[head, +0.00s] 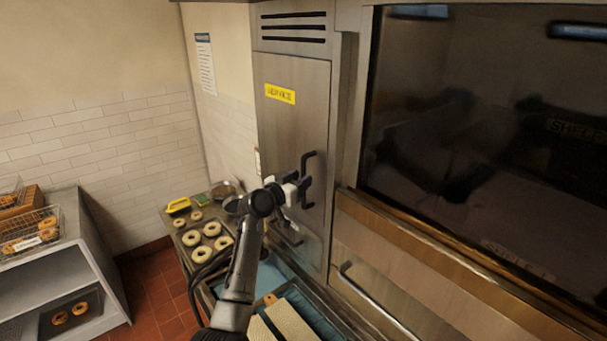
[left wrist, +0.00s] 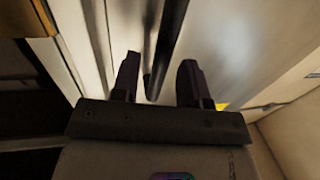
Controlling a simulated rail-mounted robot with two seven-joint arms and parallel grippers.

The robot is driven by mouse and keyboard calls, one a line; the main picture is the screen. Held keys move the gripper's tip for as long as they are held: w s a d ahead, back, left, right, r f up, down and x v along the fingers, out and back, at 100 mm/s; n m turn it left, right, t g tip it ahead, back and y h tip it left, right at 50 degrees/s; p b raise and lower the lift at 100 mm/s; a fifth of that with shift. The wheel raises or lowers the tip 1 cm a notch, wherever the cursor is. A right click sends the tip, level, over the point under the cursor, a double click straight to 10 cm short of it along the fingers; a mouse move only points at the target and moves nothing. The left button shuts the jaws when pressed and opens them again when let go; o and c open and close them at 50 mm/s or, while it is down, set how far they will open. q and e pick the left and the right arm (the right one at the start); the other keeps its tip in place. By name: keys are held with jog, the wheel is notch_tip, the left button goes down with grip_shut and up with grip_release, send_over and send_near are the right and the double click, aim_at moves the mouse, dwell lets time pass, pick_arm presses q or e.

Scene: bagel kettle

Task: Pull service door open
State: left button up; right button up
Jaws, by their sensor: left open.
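The service door (head: 285,138) is a tall steel panel with a yellow label (head: 280,93) and slotted vents above it. It looks shut. Its dark vertical handle (head: 311,156) is on the door's right side. My left gripper (head: 303,188) is at the handle's lower part. In the left wrist view, the two dark fingers of my left gripper (left wrist: 158,82) are apart and open. The dark handle bar (left wrist: 168,35) runs into the gap between them; I cannot tell whether a finger touches it. My right gripper is not in view.
A dark oven window (head: 480,130) with a ledge and a lower bar handle (head: 375,300) is right of the door. A tray of pale bagels (head: 190,222) stands below left of the door. A steel shelf unit (head: 85,245) with baked bagels is far left.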

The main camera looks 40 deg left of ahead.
pick_arm(q)
jog(key=shift+w, duration=0.95)
grip_shut()
